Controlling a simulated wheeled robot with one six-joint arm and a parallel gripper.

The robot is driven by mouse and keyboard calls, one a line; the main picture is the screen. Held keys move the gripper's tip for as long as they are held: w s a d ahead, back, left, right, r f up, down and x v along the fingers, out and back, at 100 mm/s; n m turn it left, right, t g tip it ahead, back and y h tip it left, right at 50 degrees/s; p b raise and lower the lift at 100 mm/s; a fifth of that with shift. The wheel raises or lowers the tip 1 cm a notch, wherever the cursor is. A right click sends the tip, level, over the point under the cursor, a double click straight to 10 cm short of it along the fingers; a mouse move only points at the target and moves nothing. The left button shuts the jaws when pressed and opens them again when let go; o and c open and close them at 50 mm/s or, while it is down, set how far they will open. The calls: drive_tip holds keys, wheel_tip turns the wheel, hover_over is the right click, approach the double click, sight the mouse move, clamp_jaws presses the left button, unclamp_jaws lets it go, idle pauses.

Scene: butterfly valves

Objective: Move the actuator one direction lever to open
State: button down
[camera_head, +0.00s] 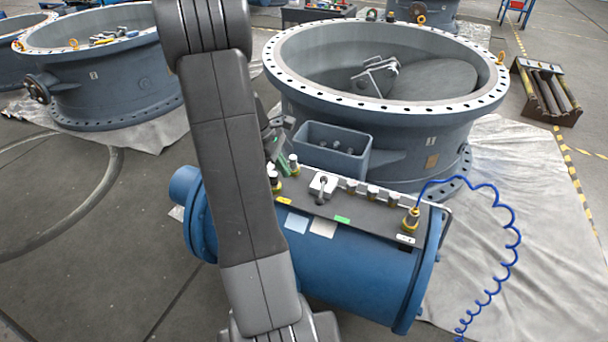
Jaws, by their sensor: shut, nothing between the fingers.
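The blue actuator cylinder (365,275) lies in front of the large valve, with a dark panel (350,208) along its top. On the panel is a light metal block with a small direction lever (322,186). The lever's exact setting is too small to tell. My gripper (280,160) shows partly behind my arm, above the panel's left part and left of the lever. It is shut and empty, and appears apart from the lever. My arm hides part of the gripper and the cylinder's left portion.
A grey open box (332,150) stands behind the panel. Several brass fittings line the panel, and a coiled blue hose (515,235) rises from its right end. The large valve ring (390,110) stands behind. Another valve (100,75) is at left.

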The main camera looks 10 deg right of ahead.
sight(321, 193)
drive_tip(key=shift+n, duration=0.3)
drive_tip(key=x, duration=0.3)
drive_tip(key=w+b+x, duration=0.1)
drive_tip(key=x, duration=0.3)
drive_tip(key=w+x, duration=0.1)
drive_tip(key=x, duration=0.2)
drive_tip(key=shift+s+d+f, duration=0.1)
drive_tip(key=shift+d+f, duration=0.1)
drive_tip(key=shift+f, duration=0.1)
drive_tip(key=shift+s+d+r, duration=0.15)
drive_tip(key=shift+d+r, duration=0.05)
drive_tip(key=shift+d, duration=0.35)
drive_tip(key=shift+s+d+r, duration=0.2)
drive_tip(key=shift+d+r, duration=0.05)
drive_tip(key=shift+d, duration=0.3)
drive_tip(key=shift+s+d+r, duration=0.1)
drive_tip(key=shift+s+d, duration=0.1)
drive_tip(key=shift+d, duration=0.35)
drive_tip(key=shift+s+d+n+t+h+b, duration=0.3)
drive_tip(key=shift+s+d+n+t+b, duration=0.15)
drive_tip(key=shift+n, duration=0.45)
drive_tip(key=shift+s+d+n+t, duration=0.25)
drive_tip(key=shift+d+n+t, duration=0.25)
drive_tip(key=shift+n, duration=0.4)
